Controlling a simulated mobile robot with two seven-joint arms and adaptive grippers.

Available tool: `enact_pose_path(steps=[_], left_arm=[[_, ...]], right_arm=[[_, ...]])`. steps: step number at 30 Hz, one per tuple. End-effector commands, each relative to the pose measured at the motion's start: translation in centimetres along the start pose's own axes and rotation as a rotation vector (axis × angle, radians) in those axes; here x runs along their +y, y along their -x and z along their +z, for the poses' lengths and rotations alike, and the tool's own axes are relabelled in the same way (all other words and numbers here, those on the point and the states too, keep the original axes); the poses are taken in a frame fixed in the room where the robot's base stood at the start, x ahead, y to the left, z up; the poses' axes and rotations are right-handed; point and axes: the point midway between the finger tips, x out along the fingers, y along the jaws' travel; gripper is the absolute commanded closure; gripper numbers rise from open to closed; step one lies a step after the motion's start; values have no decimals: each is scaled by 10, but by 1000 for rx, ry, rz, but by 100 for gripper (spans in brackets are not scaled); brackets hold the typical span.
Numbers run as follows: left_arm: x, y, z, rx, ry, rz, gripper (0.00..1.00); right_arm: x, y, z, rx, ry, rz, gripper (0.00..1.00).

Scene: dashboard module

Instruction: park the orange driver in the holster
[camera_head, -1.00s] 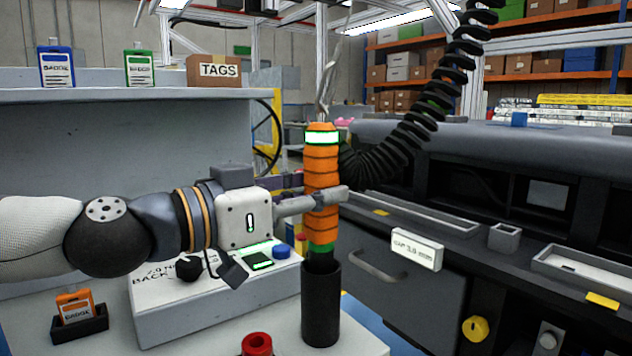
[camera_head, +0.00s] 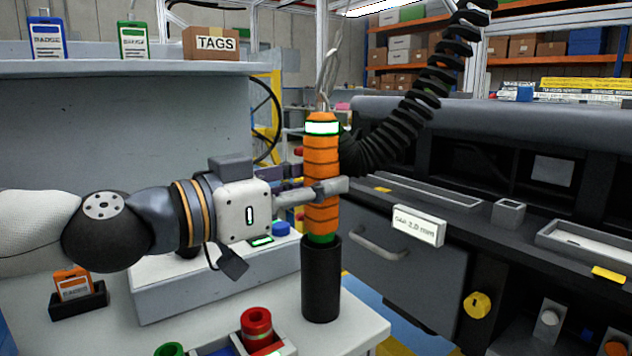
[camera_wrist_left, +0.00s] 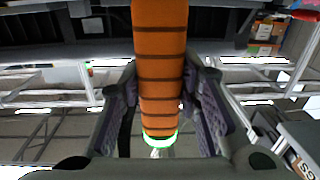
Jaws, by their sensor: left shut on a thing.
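The orange driver (camera_head: 321,160) stands upright with a lit band near its top and a green collar at its lower end. My left gripper (camera_head: 325,190) is shut around its orange body from the left. The driver also fills the middle of the left wrist view (camera_wrist_left: 160,70), between the two fingers (camera_wrist_left: 160,105). The black holster (camera_head: 321,285) is an upright tube on the pale bench top. The driver's lower end is at the holster's mouth, with the green collar just at the rim; what is inside the tube is hidden. My right gripper is not in view.
A grey control box (camera_head: 210,285) stands left of the holster. Red (camera_head: 257,325) and green (camera_head: 170,350) round parts are at the front. The dark dashboard (camera_head: 450,190) with a drawer is on the right. A coiled black hose (camera_head: 420,110) hangs behind the driver.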

Motion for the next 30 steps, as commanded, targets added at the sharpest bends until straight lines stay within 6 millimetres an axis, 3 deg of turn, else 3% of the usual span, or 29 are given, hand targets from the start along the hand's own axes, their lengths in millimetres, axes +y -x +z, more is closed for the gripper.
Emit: enact_pose_path(steps=[16,17,19,30], left_arm=[[-1,0,4,-1,1,-1,100],[-1,0,3,0,1,-1,63],[-1,0,3,0,1,-1,47],[-1,8,3,-1,0,-2,46]], right_arm=[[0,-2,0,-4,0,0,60],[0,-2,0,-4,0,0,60],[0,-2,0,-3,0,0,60],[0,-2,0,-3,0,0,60]])
